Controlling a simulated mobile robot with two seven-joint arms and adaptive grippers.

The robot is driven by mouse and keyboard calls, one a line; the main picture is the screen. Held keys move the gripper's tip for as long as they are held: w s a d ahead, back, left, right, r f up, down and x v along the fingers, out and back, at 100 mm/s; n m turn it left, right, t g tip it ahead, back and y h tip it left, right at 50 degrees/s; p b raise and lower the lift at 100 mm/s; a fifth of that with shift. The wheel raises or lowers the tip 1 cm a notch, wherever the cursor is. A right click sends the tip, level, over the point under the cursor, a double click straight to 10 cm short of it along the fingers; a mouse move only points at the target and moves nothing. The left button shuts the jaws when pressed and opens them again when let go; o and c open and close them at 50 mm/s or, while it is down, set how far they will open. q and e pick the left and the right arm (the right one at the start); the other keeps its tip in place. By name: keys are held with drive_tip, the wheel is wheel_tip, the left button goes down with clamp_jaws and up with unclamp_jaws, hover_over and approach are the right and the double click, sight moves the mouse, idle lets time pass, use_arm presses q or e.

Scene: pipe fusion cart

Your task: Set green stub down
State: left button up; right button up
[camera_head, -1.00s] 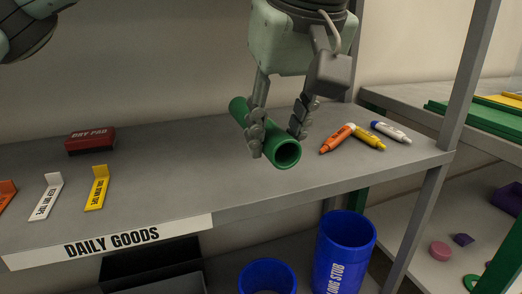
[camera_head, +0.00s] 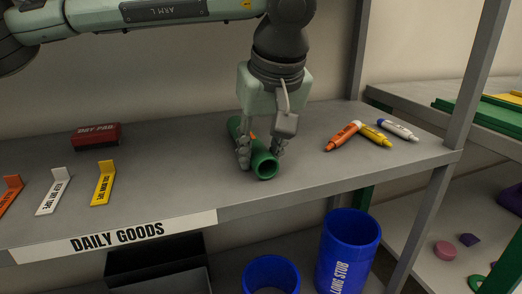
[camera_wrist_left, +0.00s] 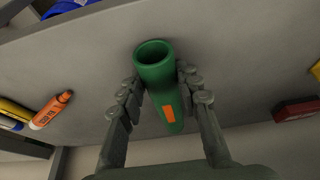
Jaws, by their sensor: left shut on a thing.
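The green stub (camera_head: 264,164) is a short hollow green pipe with an orange mark. It lies lengthwise at shelf level, its open end facing the shelf's front edge. My left gripper (camera_head: 260,152) comes down from above with one finger on each side of it, shut on the stub. In the left wrist view the stub (camera_wrist_left: 160,80) sits between the two fingers, with its open end at the top. It looks to be at the grey shelf surface (camera_head: 190,180); I cannot tell whether it touches fully. My right gripper is out of view.
Orange, yellow and white markers (camera_head: 372,134) lie right of the stub. Blue bins (camera_head: 347,250) stand below the front edge. The shelf between labels and stub is clear.

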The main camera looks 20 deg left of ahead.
use_arm(q)
drive_tip(key=o, duration=1.2)
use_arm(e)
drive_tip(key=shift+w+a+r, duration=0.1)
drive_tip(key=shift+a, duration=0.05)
use_arm(q)
drive_tip(key=shift+d+r, duration=0.1)
drive_tip(key=shift+r, duration=0.25)
drive_tip(key=p+v, duration=0.1)
drive_tip(key=v, duration=1)
drive_tip(key=shift+s, duration=0.25)
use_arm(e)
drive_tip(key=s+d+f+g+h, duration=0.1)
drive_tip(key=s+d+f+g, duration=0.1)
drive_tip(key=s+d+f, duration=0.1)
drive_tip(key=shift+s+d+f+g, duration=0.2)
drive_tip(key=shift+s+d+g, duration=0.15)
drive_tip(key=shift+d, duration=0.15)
use_arm(q)
drive_tip(key=shift+d+r, duration=0.1)
